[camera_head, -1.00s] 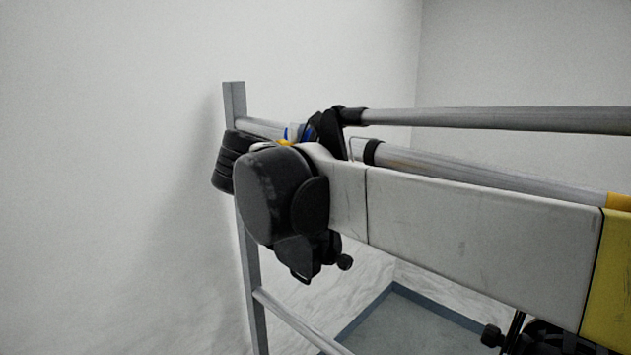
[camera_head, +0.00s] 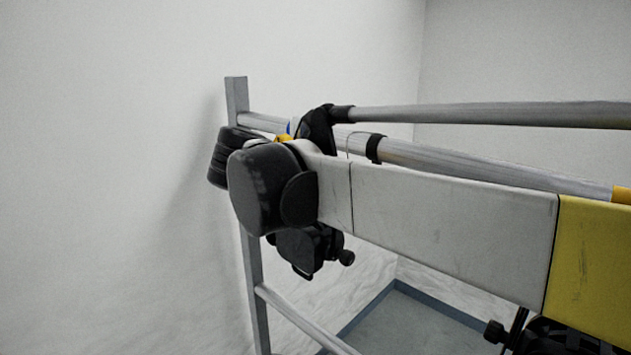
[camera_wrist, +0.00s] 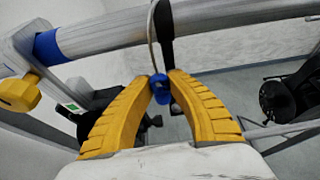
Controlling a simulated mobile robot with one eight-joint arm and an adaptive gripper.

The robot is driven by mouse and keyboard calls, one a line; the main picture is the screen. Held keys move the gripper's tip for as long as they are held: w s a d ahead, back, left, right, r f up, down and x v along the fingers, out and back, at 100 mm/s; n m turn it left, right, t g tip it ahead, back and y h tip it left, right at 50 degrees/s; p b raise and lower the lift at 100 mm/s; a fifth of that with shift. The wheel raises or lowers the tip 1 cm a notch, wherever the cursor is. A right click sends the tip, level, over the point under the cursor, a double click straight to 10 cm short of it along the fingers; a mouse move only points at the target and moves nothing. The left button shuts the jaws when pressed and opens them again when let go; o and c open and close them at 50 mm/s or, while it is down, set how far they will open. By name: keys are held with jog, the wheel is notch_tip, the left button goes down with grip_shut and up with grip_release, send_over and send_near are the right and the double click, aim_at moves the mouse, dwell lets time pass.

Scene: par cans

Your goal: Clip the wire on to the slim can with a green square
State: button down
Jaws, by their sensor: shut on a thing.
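In the wrist view, my gripper's yellow fingers (camera_wrist: 162,84) are closed around a small blue clip piece (camera_wrist: 160,90). A thin grey wire (camera_wrist: 151,30) rises from it and passes up beside the grey pipe. A black can (camera_wrist: 93,95) with a small green square (camera_wrist: 72,106) shows behind and left of the left finger, which hides part of it. In the head view, a black can (camera_head: 308,250) hangs below my arm's end. My gripper's fingertips are mostly hidden there behind my arm, and the wire (camera_head: 349,146) shows as a thin line above it.
A grey pipe (camera_head: 470,165) with a black band (camera_head: 375,148) runs behind my arm, with another rail (camera_head: 480,115) above. A grey upright post (camera_head: 254,285) stands at left. Another black can (camera_wrist: 280,100) is at right in the wrist view. Walls stand behind.

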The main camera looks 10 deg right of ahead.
jog(key=shift+w+a+f, duration=0.1)
jog(key=shift+w+a, duration=0.9)
jog(key=shift+w, duration=0.35)
jog(key=shift+w+a, duration=1.05)
jog(key=shift+w, duration=0.35)
jog(key=shift+w+a+f, duration=0.1)
jog(key=shift+w+a, duration=0.9)
jog(key=shift+w, duration=0.35)
jog(key=shift+f+b, duration=0.4)
jog(key=shift+f, duration=0.8)
jog(key=c, duration=1.3)
grip_release()
jog(key=v, duration=1.2)
